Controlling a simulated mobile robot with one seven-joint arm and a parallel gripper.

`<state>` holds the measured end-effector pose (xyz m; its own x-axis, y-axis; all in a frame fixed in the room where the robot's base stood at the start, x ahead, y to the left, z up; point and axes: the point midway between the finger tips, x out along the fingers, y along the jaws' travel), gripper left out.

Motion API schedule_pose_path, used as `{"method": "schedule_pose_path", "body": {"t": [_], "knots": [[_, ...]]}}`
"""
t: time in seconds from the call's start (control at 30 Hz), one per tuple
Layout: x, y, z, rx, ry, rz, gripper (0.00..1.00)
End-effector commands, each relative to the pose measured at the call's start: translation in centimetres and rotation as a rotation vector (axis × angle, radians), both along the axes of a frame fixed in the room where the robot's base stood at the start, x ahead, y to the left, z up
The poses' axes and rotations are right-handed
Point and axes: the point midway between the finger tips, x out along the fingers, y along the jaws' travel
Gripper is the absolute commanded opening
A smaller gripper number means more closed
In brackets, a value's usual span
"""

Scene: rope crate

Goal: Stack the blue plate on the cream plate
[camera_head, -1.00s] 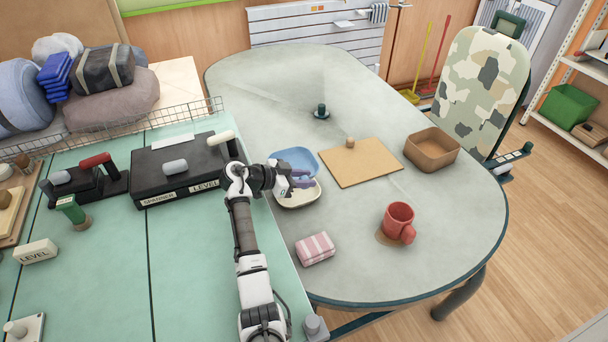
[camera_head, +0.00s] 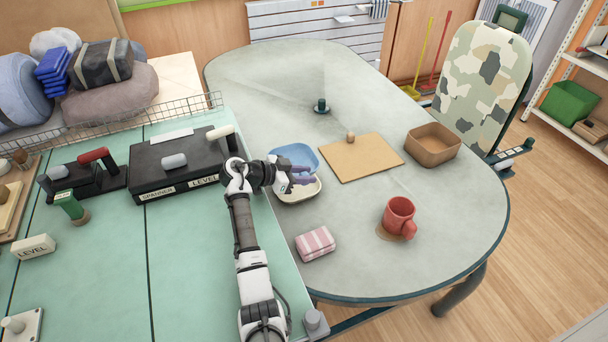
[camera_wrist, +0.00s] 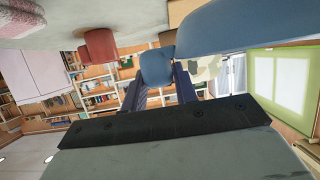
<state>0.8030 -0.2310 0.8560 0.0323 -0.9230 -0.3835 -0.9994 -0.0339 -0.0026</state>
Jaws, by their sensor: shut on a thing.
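The blue plate (camera_head: 297,154) is in the head view, at the near left part of the grey table. It also fills the upper right of the wrist view (camera_wrist: 250,32). The cream plate (camera_head: 299,194) is just nearer, partly covered by my gripper. My gripper (camera_head: 304,175) reaches in from the left over the two plates and is shut on the blue plate. In the wrist view, blue shows between my fingers (camera_wrist: 160,85). The blue plate's near edge is hidden by my gripper, and I cannot tell its height above the cream plate.
A tan board (camera_head: 360,158) lies right of the plates, with a brown tray (camera_head: 432,146) beyond it. A red mug (camera_head: 398,216) and a pink striped packet (camera_head: 315,243) stand nearer. A green bench (camera_head: 110,260) with black tool boxes is left.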

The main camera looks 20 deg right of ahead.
Motion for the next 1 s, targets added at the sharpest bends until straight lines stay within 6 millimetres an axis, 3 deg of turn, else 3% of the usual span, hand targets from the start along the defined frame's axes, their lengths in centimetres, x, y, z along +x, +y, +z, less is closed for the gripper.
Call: {"method": "schedule_pose_path", "body": {"t": [0.57,0.6,0.7,0.77,1.0], "knots": [[0.02,0.00,-0.23,-0.001,-0.002,0.000,0.00],[0.02,0.00,-0.23,-0.001,-0.002,0.000,0.34],[0.01,-0.01,-0.24,0.000,-0.001,0.000,0.47],[0.01,0.00,-0.26,0.000,-0.001,0.000,0.54],[-0.01,0.00,-0.35,0.000,0.001,0.000,0.54]]}}
